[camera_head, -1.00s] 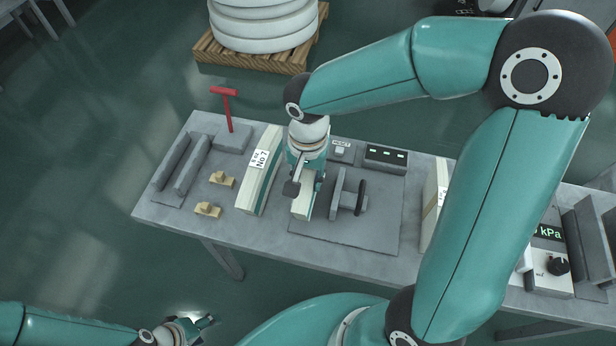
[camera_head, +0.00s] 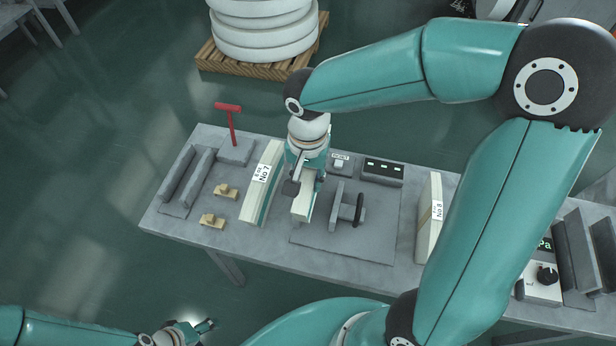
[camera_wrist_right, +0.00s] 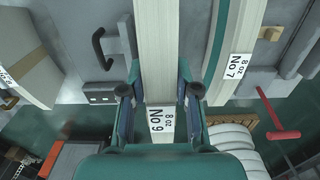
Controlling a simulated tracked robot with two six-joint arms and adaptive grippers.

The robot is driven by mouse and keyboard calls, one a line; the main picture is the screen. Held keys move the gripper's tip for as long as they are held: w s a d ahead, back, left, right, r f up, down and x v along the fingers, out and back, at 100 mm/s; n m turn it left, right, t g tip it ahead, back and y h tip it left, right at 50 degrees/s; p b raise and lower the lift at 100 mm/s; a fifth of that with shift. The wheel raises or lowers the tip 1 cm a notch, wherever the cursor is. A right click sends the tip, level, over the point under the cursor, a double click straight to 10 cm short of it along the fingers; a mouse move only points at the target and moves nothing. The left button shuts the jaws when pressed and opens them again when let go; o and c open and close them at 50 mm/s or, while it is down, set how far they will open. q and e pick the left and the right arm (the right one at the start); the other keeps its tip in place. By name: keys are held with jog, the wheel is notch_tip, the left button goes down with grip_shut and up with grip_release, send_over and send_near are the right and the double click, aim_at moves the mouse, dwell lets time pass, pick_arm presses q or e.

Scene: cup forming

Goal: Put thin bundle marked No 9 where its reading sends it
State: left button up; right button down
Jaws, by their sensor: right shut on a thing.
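The thin bundle marked No 9 (camera_head: 302,208) is a pale stack of sheets. Its label (camera_wrist_right: 161,125) reads 8 oz No 9 in the right wrist view. My right gripper (camera_head: 308,180) is shut on it, one finger on each side; the grip also shows in the wrist view (camera_wrist_right: 160,92). The bundle is at the left part of the grey plate (camera_head: 375,244), left of an upright gauge with a black handle (camera_head: 346,207). I cannot tell whether it touches the plate. My left gripper (camera_head: 192,331) is low at the left, off the table, its opening unclear.
Bundle No 7 (camera_head: 262,185) stands close on the left, and bundle No 8 (camera_head: 430,220) on the right. A panel with small lights (camera_head: 383,171) is behind the plate. Left are yellow blocks (camera_head: 213,220), a grey rack (camera_head: 185,178) and a red T-handle (camera_head: 230,108). A kPa readout box (camera_head: 543,280) is partly hidden.

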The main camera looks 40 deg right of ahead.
jog(key=shift+r+p, duration=1.2)
jog(key=shift+r, duration=0.7)
dwell(0.4)
